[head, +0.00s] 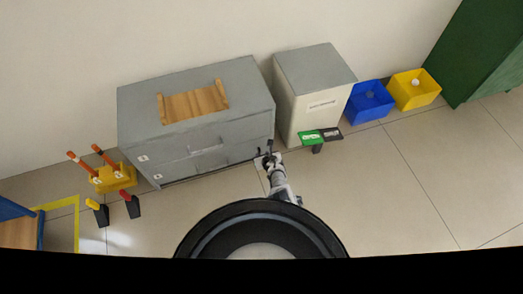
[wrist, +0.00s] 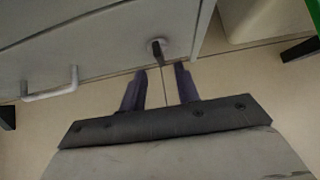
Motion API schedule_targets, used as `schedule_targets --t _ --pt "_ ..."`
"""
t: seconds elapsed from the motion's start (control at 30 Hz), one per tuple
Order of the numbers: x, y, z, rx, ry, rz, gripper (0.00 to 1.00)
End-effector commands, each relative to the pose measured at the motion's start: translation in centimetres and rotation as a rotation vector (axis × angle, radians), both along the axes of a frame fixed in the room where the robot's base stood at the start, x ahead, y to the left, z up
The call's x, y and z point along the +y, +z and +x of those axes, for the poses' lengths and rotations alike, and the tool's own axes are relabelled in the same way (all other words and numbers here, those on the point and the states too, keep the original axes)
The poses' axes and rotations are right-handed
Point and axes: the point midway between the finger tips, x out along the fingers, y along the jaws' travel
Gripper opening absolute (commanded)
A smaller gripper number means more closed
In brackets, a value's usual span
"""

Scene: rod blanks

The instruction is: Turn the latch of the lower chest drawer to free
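The grey chest (head: 200,118) stands against the wall in the head view, with two drawers on its front. The lower drawer (head: 208,164) is at the bottom of that front and looks closed. In the wrist view a dark latch (wrist: 158,50) on a round light plate sits near the right edge of the drawer face (wrist: 100,45). A pale bar handle (wrist: 50,88) is to its left. My gripper (wrist: 160,80) is open and empty, its two dark fingers just short of the latch, one to each side. In the head view my gripper (head: 267,160) is at the chest's lower right corner.
A wooden tray (head: 193,102) lies on the chest. A pale cabinet (head: 312,95) stands close on the right, with green and black pads (head: 320,136) in front. Blue (head: 370,102) and yellow bins (head: 414,90) are further right. A yellow holder (head: 113,178) is left.

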Motion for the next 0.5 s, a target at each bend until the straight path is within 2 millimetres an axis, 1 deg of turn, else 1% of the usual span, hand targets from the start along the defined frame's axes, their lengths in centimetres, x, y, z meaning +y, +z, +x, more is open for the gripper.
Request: schedule_targets --t 0.03,0.4,0.5 --pt "-0.2 1.2 -0.5 0.001 -0.002 0.002 0.32" --pt "-1.4 4.8 -3.9 0.0 -0.003 0.002 0.32" --pt "-1.7 5.4 -4.7 0.001 -0.005 0.002 0.32"
